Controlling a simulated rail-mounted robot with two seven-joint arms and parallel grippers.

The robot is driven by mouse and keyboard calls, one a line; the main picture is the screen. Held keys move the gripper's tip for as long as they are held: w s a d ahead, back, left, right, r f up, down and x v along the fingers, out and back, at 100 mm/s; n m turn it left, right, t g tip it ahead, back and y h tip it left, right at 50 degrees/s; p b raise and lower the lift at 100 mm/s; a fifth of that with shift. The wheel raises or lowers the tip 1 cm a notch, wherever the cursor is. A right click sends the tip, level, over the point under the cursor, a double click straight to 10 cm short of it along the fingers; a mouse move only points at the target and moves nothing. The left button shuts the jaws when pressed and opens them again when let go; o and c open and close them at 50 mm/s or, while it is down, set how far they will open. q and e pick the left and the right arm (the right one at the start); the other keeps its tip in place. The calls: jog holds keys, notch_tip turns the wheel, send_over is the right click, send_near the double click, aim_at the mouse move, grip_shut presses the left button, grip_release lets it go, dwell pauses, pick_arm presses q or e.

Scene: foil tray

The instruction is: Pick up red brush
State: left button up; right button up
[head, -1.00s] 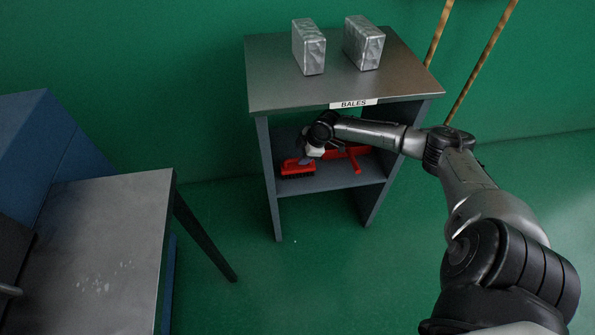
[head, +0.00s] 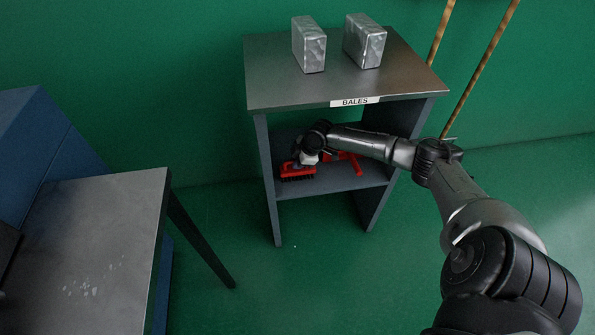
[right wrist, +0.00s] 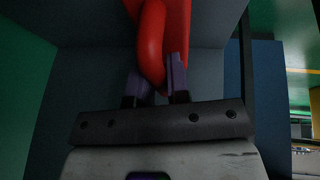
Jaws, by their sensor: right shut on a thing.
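The red brush (head: 297,171), with dark bristles facing down, is on the shelf under the tabletop, at its front left. My right gripper (head: 307,161) reaches into the shelf space from the right and is shut on the brush. In the right wrist view a rounded red handle (right wrist: 152,42) runs between the two fingers (right wrist: 157,86). The gripper and wrist hide part of the brush in the head view. I cannot tell whether the bristles touch the shelf. My left gripper is not in view.
Another red thing (head: 353,162) lies on the shelf (head: 335,183) right of the brush. The tabletop (head: 285,90), labelled BALES, is close above my right wrist and carries two silvery bales (head: 309,46) (head: 364,42). A grey table (head: 100,230) stands at the left, with open floor between.

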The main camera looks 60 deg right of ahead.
grip_shut()
jog(key=shift+r+p, duration=0.45)
jog(key=shift+r, duration=0.1)
notch_tip(320, 180, up, 4)
jog(key=p, duration=0.2)
jog(key=shift+f+p, duration=0.2)
jog(key=shift+p, duration=0.15)
jog(key=s+a+r+p, duration=0.5)
jog(key=s+p, duration=0.3)
jog(key=s, duration=0.2)
jog(key=shift+s+r, duration=0.25)
jog(key=shift+r, duration=0.4)
